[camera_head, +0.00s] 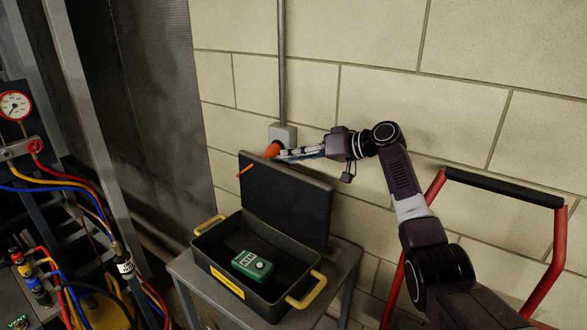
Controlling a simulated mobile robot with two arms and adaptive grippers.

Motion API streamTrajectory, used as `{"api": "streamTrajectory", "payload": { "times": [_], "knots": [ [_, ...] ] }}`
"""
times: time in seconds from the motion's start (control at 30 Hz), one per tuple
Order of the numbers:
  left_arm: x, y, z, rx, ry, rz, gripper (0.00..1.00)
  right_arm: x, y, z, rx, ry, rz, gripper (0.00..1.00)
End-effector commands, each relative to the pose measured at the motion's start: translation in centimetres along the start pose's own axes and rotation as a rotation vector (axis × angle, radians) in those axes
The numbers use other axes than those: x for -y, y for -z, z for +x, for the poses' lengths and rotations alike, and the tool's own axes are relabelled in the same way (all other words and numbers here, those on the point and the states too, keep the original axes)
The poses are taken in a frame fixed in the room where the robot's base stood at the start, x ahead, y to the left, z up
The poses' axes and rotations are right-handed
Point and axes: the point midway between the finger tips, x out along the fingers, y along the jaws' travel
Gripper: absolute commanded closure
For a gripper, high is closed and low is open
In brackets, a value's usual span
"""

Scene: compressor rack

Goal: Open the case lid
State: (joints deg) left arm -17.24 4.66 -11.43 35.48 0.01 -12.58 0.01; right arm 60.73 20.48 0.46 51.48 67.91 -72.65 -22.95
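The black case (213,243) stands on a grey table in the middle of the view. Its lid (290,200) is raised and stands upright at the back of the case, near the wall. A green device (252,265) lies inside the case. My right gripper (282,153) is above the lid's top edge, its fingers pointing left. Its fingers look close together, and whether they are open cannot be told. Whether they touch the lid cannot be told either. My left gripper is not in view.
The case has yellow handles (303,290) and a yellow label. An orange plug (272,150) sits at a grey wall box (284,134) behind the gripper. Hoses and a gauge (14,105) are at left. A red frame (552,262) stands at right.

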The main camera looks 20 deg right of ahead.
Motion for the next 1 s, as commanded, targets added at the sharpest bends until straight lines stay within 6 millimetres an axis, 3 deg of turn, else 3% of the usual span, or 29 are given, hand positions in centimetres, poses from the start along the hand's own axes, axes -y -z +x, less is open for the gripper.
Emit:
{"api": "streamTrajectory", "payload": {
  "times": [0.1,0.3,0.8,1.0],
  "knots": [
    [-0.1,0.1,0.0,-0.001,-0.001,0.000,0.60,1.2,1.9,-0.8,-0.001,0.000,-0.002,0.83],
    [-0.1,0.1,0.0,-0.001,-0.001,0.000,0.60,2.3,3.7,-1.6,0.000,-0.002,0.000,0.83],
    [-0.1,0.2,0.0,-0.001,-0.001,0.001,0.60,2.5,4.0,-1.8,0.001,-0.002,0.002,0.83],
    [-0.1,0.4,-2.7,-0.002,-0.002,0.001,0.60,3.9,6.1,-2.8,0.001,-0.001,0.001,0.83]
  ]
}}
